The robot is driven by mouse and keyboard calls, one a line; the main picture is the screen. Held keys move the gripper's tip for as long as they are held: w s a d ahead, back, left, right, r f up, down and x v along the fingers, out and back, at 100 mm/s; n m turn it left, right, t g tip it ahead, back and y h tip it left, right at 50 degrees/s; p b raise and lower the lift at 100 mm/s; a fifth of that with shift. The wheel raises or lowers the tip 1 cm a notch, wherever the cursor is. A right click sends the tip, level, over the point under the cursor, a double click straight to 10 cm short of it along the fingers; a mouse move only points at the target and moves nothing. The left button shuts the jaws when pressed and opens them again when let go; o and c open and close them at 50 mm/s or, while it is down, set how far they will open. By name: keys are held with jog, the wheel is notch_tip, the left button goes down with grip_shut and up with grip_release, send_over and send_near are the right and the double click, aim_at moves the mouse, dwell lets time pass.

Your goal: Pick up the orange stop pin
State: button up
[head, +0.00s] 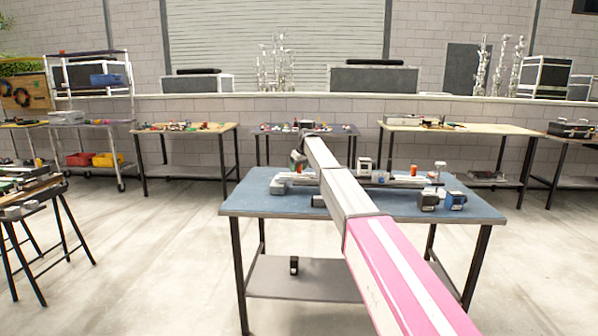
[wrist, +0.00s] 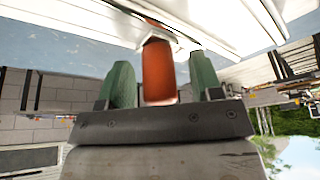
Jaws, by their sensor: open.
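The orange stop pin (wrist: 158,72) shows in the wrist view between the two green fingers of my gripper (wrist: 161,68). The fingers stand apart, one on each side of the pin, with a gap showing on both sides. The pin's far end meets a pale metal part (wrist: 90,12), and its near end is close to the gripper's dark body. In the head view my gripper (head: 298,162) is low over the left part of the blue table, and I cannot clearly make out the pin there.
The blue-topped table (head: 250,205) carries a long pale rail assembly (head: 400,181). Another small orange part (head: 413,170) stands on it to the right. Dark and blue blocks (head: 455,200) sit at the right front. The table's left front is clear.

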grip_shut()
dwell(0.3)
jog(key=shift+r, duration=0.6)
jog(key=r, duration=0.2)
jog(key=s+r, duration=0.1)
jog(key=shift+a+r, duration=0.2)
jog(key=shift+a, duration=0.2)
jog(key=s+a+r, duration=0.7)
jog(key=s, duration=0.1)
notch_tip(320, 180, up, 7)
jog(key=shift+w, duration=0.2)
jog(key=shift+f, duration=0.1)
